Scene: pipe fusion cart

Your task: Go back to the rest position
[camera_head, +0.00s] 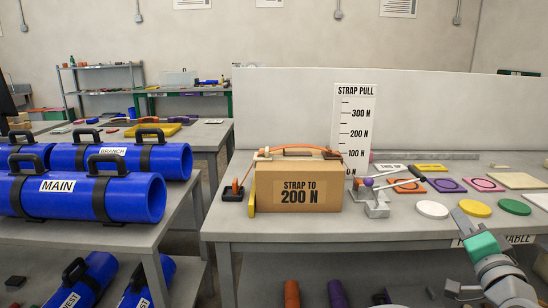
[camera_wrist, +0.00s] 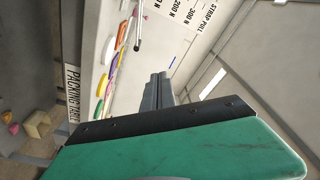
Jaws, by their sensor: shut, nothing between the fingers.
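My gripper (camera_head: 463,219) is at the lower right in the head view, by the front edge of the packing table (camera_head: 300,237). Its body is teal and its fingers are grey. In the wrist view the two fingers (camera_wrist: 158,80) lie together, shut, with nothing held. The wrist view is turned on its side, and the table with its colored discs shows to the left of the fingers. In the head view my gripper overlaps the table's front label; I cannot tell the exact gap to the table.
A cardboard box (camera_head: 298,193) with an orange strap over it stands on the table, before a STRAP PULL scale board (camera_head: 353,122). A metal strapping tool (camera_head: 377,203) and white (camera_head: 432,209), yellow (camera_head: 475,208) and green (camera_head: 514,206) discs lie rightward. Blue pipes (camera_head: 90,197) fill the left rack.

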